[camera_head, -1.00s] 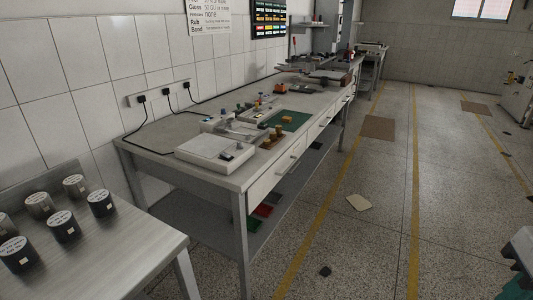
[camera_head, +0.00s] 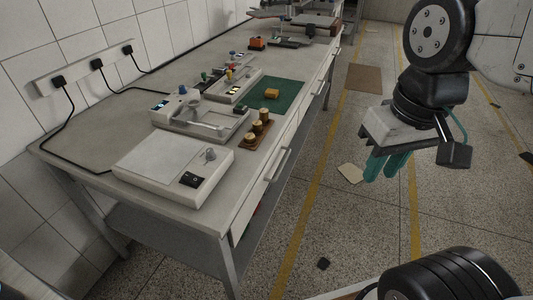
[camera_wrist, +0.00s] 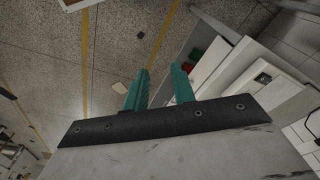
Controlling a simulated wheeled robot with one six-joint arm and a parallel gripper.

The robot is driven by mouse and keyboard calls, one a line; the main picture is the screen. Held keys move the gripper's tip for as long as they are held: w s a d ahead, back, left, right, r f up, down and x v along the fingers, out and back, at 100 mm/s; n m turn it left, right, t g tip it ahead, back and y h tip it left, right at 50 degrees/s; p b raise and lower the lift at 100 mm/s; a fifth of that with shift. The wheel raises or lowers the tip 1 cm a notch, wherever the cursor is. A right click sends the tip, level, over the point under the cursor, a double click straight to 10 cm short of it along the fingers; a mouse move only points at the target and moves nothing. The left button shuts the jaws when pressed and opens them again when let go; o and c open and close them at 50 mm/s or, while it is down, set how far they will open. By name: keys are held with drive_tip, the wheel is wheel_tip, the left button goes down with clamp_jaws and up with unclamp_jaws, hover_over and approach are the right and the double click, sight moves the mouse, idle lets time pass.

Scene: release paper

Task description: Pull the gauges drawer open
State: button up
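The bench has white drawers along its front. The nearest drawer front (camera_head: 258,192) looks closed and has a long bar handle (camera_head: 279,165). Another drawer front (camera_head: 311,100) is farther along. No drawer label is readable, so I cannot tell which is the gauges drawer. My gripper (camera_head: 384,170) hangs over the floor to the right of the bench, apart from the drawers, its teal fingers pointing down. In the wrist view my gripper (camera_wrist: 162,80) is open, with an empty gap between its fingers. The pale bench front (camera_wrist: 222,68) lies to the right of them.
A lower shelf (camera_head: 165,235) runs underneath. The floor beside the bench is open, with yellow lines and a pale sheet (camera_head: 350,173).

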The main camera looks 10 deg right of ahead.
sight(283, 163)
drive_tip(key=w+a+f+g+y, duration=0.15)
drive_tip(key=w+f+y, duration=0.25)
drive_tip(key=w, duration=0.4)
drive_tip(key=w+a+f+y, duration=0.3)
drive_tip(key=w+f+y, duration=0.1)
drive_tip(key=w, duration=0.3)
drive_tip(key=w+a+f+y, duration=0.2)
drive_tip(key=w+f+y, duration=0.2)
drive_tip(key=w, duration=0.4)
drive_tip(key=w+d+f+m+t, duration=0.2)
drive_tip(key=w+d+f+t, duration=0.15)
drive_tip(key=f, duration=0.45)
drive_tip(key=w+d+f+m+t, duration=0.3)
drive_tip(key=w+f, duration=0.2)
drive_tip(key=f, duration=0.2)
drive_tip(key=w+d+f+m+t, duration=0.2)
drive_tip(key=w+d+f+t, duration=0.15)
drive_tip(key=f, duration=0.45)
drive_tip(key=shift+g, duration=0.25)
drive_tip(key=x, duration=0.7)
drive_tip(key=shift+w+a+r, duration=0.15)
drive_tip(key=shift+w+a, duration=0.05)
drive_tip(key=shift+a, duration=0.15)
clamp_jaws()
